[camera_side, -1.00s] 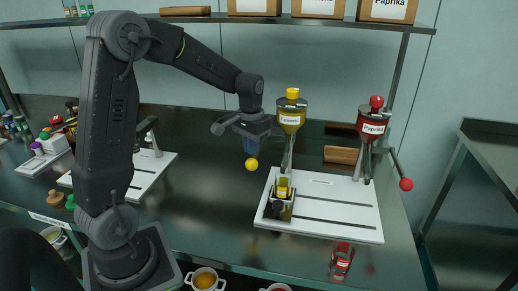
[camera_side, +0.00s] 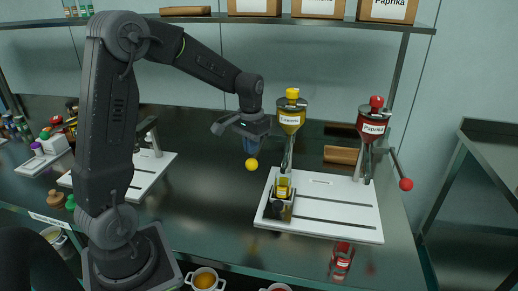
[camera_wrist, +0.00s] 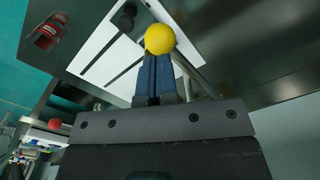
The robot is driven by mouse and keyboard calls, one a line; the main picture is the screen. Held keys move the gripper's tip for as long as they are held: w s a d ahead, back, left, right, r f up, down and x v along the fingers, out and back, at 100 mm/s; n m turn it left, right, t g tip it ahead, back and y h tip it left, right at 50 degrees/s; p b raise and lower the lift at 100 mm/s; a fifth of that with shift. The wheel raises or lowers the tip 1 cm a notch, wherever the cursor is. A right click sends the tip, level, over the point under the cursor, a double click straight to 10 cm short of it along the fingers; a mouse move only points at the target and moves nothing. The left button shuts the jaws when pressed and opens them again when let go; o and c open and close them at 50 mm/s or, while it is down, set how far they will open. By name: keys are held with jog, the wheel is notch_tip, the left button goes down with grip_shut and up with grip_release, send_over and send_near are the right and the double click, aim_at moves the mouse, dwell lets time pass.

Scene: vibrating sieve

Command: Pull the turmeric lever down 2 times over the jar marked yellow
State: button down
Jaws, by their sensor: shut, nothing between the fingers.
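The turmeric dispenser (camera_side: 291,118) has a yellow hopper and a yellow cap and stands on a white slotted board (camera_side: 345,220). Its lever's yellow ball knob (camera_side: 251,164) is low, to the left of the dispenser; the ball also shows in the wrist view (camera_wrist: 160,39). The small jar with a yellow label (camera_side: 283,189) stands in a holder below the dispenser. My gripper (camera_side: 251,150) is shut and empty, its blue fingertips (camera_wrist: 155,72) just above the knob, seemingly touching it. The lever rod is mostly hidden.
The paprika dispenser (camera_side: 372,128) stands to the right, its red lever ball (camera_side: 406,184) sticking out. A red-labelled jar (camera_side: 342,258) stands near the front edge. A wooden block (camera_side: 341,155) lies behind the board.

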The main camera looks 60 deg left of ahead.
aim_at(252, 165)
jog(key=shift+f, duration=0.1)
jog(key=shift+f, duration=3.4)
jog(key=shift+r, duration=4.85)
